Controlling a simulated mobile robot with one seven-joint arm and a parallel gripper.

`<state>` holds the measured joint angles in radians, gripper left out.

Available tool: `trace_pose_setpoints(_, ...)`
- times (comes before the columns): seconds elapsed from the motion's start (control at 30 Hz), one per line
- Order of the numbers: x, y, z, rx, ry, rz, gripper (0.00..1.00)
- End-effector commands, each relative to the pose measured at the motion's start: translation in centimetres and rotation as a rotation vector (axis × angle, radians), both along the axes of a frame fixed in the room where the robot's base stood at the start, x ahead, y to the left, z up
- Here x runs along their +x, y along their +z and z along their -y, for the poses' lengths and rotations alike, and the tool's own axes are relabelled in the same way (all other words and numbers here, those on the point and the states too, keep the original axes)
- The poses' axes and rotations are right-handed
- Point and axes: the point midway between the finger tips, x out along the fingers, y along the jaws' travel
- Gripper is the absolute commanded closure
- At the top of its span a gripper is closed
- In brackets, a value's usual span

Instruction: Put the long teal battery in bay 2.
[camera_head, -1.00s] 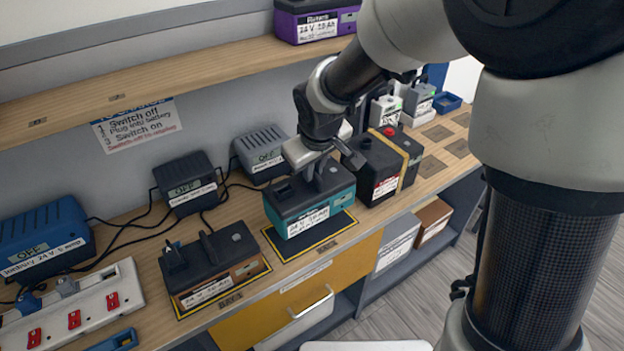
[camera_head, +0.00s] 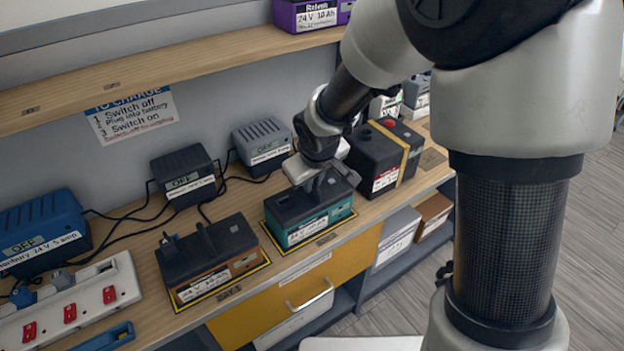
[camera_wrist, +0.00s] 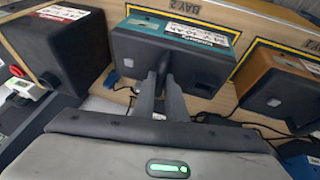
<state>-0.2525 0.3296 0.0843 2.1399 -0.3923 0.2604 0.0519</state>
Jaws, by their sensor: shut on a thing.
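The long teal battery (camera_head: 322,218), with a dark top and a white 24 V label, sits upright within the yellow outline of bay 2 (camera_head: 285,250). It looks down on the bench or very nearly so. In the wrist view the teal battery (camera_wrist: 172,62) shows below the BAY 2 lettering (camera_wrist: 187,8). My gripper (camera_head: 322,188) is shut on the battery's top handle. In the wrist view the fingers (camera_wrist: 163,92) close on that handle, and they hide part of it.
An orange-brown battery (camera_head: 218,276) stands in the outlined bay to the left. A black battery with a yellow strap (camera_head: 385,165) stands close on the right. Chargers (camera_head: 185,180) with loose cables line the wall behind. A white switched power strip (camera_head: 85,305) is at front left.

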Motion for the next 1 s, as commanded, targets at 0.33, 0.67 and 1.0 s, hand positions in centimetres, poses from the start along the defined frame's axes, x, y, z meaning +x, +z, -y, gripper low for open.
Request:
trace_pose_setpoints(0.33,0.0,-0.2,0.0,0.000,0.000,0.000,0.70)
trace_pose_setpoints(0.67,-0.6,1.8,0.1,0.001,-0.002,0.003,0.70)
trace_pose_setpoints(1.0,-3.6,8.4,0.7,0.000,-0.002,0.004,0.70)
